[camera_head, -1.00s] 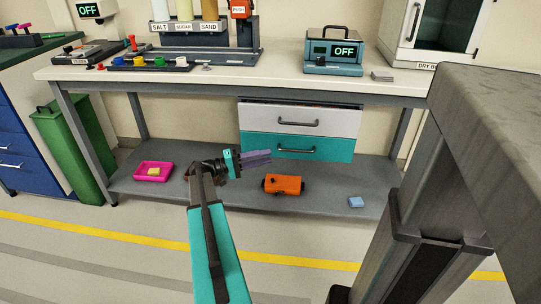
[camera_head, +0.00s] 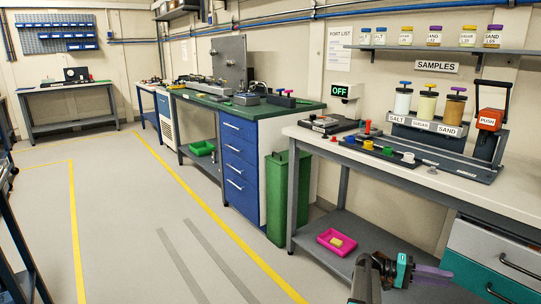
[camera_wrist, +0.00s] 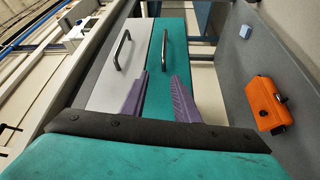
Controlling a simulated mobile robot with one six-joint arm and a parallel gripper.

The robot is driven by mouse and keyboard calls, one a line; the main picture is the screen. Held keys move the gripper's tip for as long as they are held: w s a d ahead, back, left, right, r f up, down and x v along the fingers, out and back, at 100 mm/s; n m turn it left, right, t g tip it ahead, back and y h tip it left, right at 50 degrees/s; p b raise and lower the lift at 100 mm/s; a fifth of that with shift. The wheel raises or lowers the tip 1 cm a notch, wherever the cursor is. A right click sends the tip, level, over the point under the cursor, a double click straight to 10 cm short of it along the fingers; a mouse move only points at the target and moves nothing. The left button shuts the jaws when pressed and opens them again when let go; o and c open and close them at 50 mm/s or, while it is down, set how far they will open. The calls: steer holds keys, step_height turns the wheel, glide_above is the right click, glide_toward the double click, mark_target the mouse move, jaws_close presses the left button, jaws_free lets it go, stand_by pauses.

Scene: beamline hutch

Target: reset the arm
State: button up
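My gripper (camera_head: 432,274) shows at the lower right of the head view, with teal housing and purple fingers pointing right. It is beside the teal drawer (camera_head: 486,277) under the white-topped bench. In the wrist view my gripper (camera_wrist: 160,92) has its two purple fingers spread apart with nothing between them. Beyond the fingers are the teal drawer (camera_wrist: 172,60) and a white drawer (camera_wrist: 112,75), each with a dark handle. Most of my arm is outside the head view.
A green bin (camera_head: 285,195) stands left of the bench. The floor at left is clear.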

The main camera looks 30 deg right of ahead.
steer(key=w+a+n+t+h+p, duration=0.25)
steer(key=w+a, duration=0.25)
steer(key=w, duration=0.3)
steer(key=w+a+f+n+t+p, duration=0.2)
steer(key=w+a+f+p, duration=0.1)
steer(key=a, duration=0.4)
steer(key=w+a+f+n+t+p, duration=0.15)
steer(key=a+p, duration=0.25)
steer(key=a, duration=0.4)
steer(key=w+a+f+n+t+p, duration=0.1)
steer(key=w+a+f+n+p, duration=0.2)
steer(key=a, duration=0.4)
steer(key=s+a+f+n+t+y+p, duration=0.1)
steer(key=s+a+f+y+p, duration=0.2)
steer(key=a, duration=1)
steer(key=s+a+f+n+t+y+p, duration=0.1)
steer(key=s+a+f+y+p, duration=0.2)
steer(key=a, duration=1)
steer(key=s+a+f+n+t+y+p, duration=0.1)
steer(key=s+a+f+y, duration=0.4)
steer(key=a, duration=0.9)
steer(key=shift+s+f+n+y+p, duration=0.15)
steer(key=shift+s+n+y+p, duration=0.25)
steer(key=shift+s+y+p, duration=0.65)
